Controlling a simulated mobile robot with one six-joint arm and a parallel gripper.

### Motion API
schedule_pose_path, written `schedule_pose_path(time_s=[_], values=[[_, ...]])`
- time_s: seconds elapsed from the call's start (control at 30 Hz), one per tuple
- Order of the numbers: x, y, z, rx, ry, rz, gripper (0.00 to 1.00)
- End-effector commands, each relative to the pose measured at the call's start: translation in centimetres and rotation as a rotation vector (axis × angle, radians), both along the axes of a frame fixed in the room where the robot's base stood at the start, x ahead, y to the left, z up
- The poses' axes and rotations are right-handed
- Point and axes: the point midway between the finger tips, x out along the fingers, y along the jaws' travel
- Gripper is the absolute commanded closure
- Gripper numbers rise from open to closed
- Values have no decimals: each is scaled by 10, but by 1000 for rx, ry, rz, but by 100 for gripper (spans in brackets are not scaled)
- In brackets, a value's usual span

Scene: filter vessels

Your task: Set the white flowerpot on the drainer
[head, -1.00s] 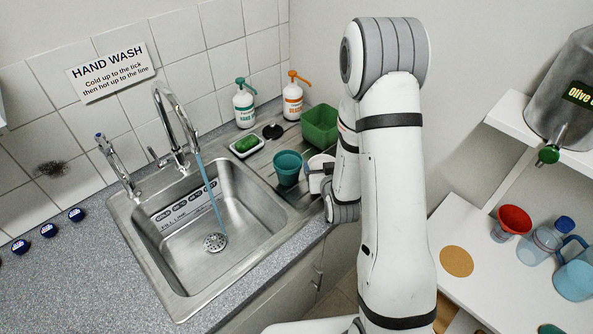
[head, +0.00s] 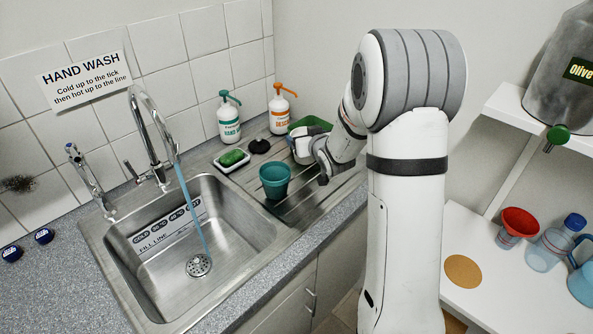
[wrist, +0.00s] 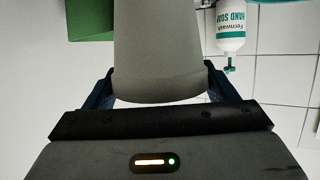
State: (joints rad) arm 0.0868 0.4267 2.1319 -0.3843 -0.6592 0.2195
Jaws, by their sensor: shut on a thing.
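The white flowerpot (head: 302,143) is over the back part of the ridged steel drainer (head: 330,184), right of the sink. The head view does not show clearly whether its base touches the drainer. My gripper (head: 318,158) is shut on the flowerpot from its right side and hides part of it. In the wrist view the pot (wrist: 156,50) looks grey in shade and fills the space between the dark fingers of my gripper (wrist: 156,88).
A teal pot (head: 275,180) stands on the drainer in front of the flowerpot. A green tub (head: 312,123) is close behind it. A sponge dish (head: 231,160), a black stopper (head: 259,146) and two pump bottles (head: 229,122) (head: 280,112) stand to the left. The drainer's front right is bare.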

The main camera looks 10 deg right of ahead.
Motion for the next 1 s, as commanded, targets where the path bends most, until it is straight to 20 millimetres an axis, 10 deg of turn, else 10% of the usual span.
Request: schedule_pose_path(time_s=[0.5,0.97,1.0], values=[[0,-1,-64,0,1,-1,44],[0,-2,-72,-2,-2,-2,44],[0,-2,-72,-1,-2,-3,19]])
